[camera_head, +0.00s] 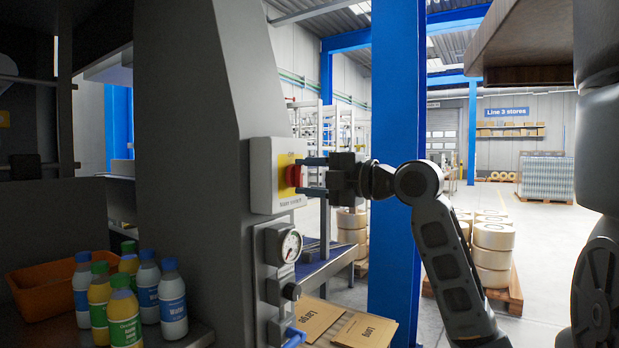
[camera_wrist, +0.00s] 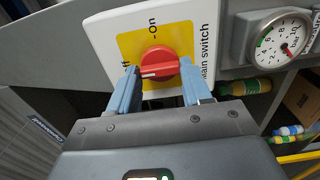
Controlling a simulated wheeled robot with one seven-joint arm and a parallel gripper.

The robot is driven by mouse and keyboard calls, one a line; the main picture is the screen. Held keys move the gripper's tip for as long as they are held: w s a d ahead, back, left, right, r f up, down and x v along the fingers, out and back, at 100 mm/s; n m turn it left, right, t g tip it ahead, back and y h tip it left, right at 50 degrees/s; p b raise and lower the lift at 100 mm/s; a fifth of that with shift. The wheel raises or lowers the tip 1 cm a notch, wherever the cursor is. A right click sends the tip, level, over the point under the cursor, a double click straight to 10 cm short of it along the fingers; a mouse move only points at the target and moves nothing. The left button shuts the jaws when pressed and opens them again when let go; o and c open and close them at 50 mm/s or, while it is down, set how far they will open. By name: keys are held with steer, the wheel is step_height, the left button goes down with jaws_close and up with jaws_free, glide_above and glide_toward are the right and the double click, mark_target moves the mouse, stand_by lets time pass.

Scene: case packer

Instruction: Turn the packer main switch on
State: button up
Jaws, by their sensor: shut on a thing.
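The main switch is a pale box (camera_head: 264,200) with a yellow plate (camera_head: 284,163) and a red rotary knob (camera_head: 293,175), on the grey machine column. In the wrist view the red knob (camera_wrist: 160,64) sits below the "On" label, with an "Off" label partly hidden at its left. Its handle bar lies roughly across the picture, its white mark towards the "Off" side. My gripper (camera_head: 304,176) reaches in from the right. In the wrist view its blue fingers (camera_wrist: 158,80) stand at both ends of the handle bar, shut on it.
A pressure gauge (camera_head: 290,246) is mounted just below the switch. Several bottles (camera_head: 173,300) and an orange tray (camera_head: 45,290) stand at lower left. Flat cartons (camera_head: 318,316) lie below the gauge. A blue post (camera_head: 391,130) stands behind my arm.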

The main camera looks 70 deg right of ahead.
steer(key=shift+c, duration=0.4)
steer(key=shift+m, duration=0.4)
steer(key=m, duration=0.3)
steer(key=shift+b, duration=0.35)
steer(key=m+p, duration=0.1)
steer(key=m, duration=0.4)
steer(key=m+p, duration=0.3)
steer(key=m, duration=0.2)
steer(key=shift+m+p, duration=1.55)
steer(key=shift+m, duration=0.45)
steer(key=shift+f+m, duration=0.1)
steer(key=shift+m, duration=0.2)
steer(key=o, duration=1.1)
steer(key=shift+c, duration=0.2)
